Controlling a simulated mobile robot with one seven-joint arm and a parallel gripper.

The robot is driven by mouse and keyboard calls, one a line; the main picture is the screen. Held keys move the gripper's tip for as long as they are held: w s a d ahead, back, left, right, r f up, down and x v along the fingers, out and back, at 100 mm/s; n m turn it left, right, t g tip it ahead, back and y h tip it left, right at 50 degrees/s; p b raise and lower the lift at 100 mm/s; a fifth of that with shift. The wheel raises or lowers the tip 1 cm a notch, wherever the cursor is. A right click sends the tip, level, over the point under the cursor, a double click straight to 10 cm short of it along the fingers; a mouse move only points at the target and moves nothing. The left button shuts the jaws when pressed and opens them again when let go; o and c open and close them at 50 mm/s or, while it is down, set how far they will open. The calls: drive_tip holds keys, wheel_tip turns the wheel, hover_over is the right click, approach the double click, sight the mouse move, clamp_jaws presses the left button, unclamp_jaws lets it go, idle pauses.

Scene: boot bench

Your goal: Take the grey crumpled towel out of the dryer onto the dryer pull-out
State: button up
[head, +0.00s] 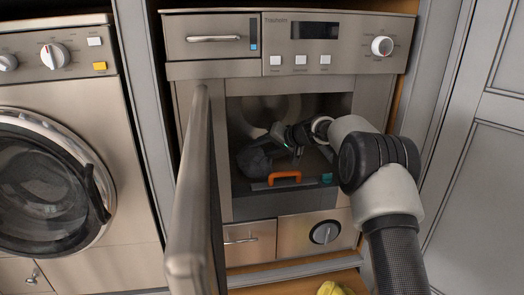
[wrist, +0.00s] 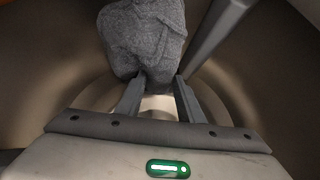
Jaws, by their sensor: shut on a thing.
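The grey crumpled towel (wrist: 145,38) shows in the wrist view at the top middle, between and beyond my fingertips. My gripper (wrist: 158,82) is shut on its near edge. In the head view the towel (head: 254,161) is a dark grey lump inside the open dryer (head: 292,98), at the left of the opening. My gripper (head: 275,140) reaches in from the right and is beside the towel; its fingertips are hard to make out there.
The dryer door (head: 193,190) stands open at the left of the opening. An orange handle (head: 285,176) and a small teal thing (head: 326,178) are at the lower front of the opening. A washer (head: 60,150) stands at left. A yellow thing (head: 332,288) lies at the bottom.

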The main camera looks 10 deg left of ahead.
wheel_tip(320, 180, up, 10)
drive_tip(key=p, duration=0.1)
idle(0.8)
drive_tip(key=shift+r, duration=0.15)
drive_tip(key=shift+s, duration=0.1)
drive_tip(key=f+b, duration=0.1)
drive_tip(key=b, duration=0.2)
drive_tip(key=shift+s+d+f+b, duration=0.15)
drive_tip(key=shift+s+f+b, duration=0.05)
drive_tip(key=shift+f+b, duration=0.2)
drive_tip(key=s+d+b, duration=0.3)
drive_tip(key=s+b, duration=0.6)
drive_tip(key=s, duration=0.3)
drive_tip(key=s+d+b, duration=0.4)
drive_tip(key=s+b, duration=0.5)
drive_tip(key=s, duration=0.3)
drive_tip(key=s+d+b, duration=0.3)
drive_tip(key=s+b, duration=0.6)
drive_tip(key=s, duration=0.3)
drive_tip(key=shift+s+d+r, duration=0.2)
drive_tip(key=shift+s+r, duration=0.05)
drive_tip(key=shift+r, duration=0.05)
